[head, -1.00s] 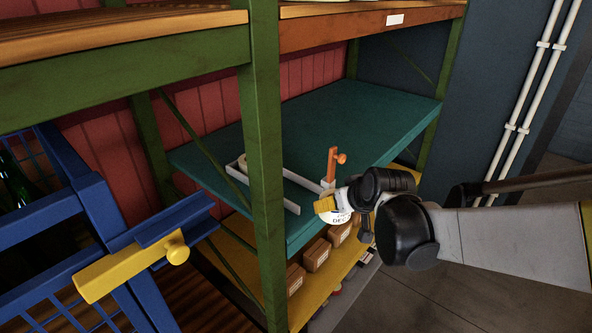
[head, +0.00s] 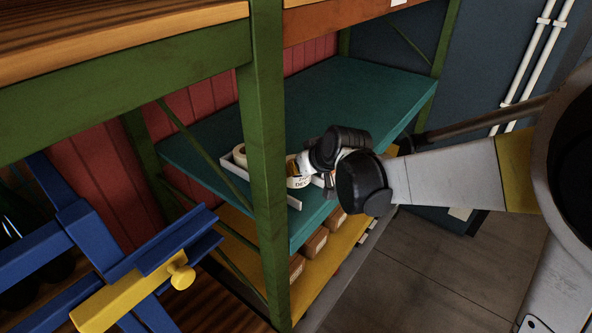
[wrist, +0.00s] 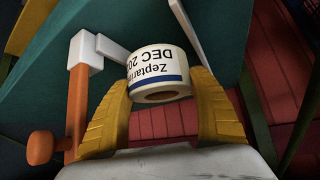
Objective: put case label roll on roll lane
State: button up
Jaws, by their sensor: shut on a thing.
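The case label roll (wrist: 158,72) is white with a blue band and dark print, upside down in the wrist view. My gripper (wrist: 163,82) is shut on it, one yellow finger on each side. In the head view, the roll (head: 298,182) is held at the near side of the teal shelf, by the right end of the white roll lane (head: 291,199). White rails of the lane (wrist: 112,48) show beyond the roll in the wrist view. Whether the roll touches the lane is unclear. My wrist hides the lane's right end in the head view.
An orange post with a knob (wrist: 77,95) stands left of my fingers. A cream roll-like thing (head: 240,155) sits in the lane, partly behind the green upright (head: 263,170). Brown boxes (head: 315,242) stand on the yellow shelf below. The teal shelf's back right (head: 370,90) is clear.

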jog(key=shift+f, duration=1.1)
jog(key=shift+f+b, duration=0.6)
jog(key=shift+b, duration=0.1)
jog(key=o, duration=1.4)
jog(key=shift+r, duration=0.25)
jog(key=p+v, duration=0.4)
jog(key=v, duration=0.8)
jog(key=s+d+m+h, duration=0.1)
jog(key=s+d+m, duration=0.1)
jog(key=s+d, duration=0.2)
jog(key=s+d+m+h, duration=0.2)
jog(key=s+d, duration=0.3)
jog(key=s, duration=0.4)
jog(key=s+d+m+h, duration=0.1)
jog(key=s+d+m, duration=0.1)
jog(key=s+d, duration=0.3)
jog(key=shift+s+g, duration=0.4)
jog(key=shift+s, duration=0.55)
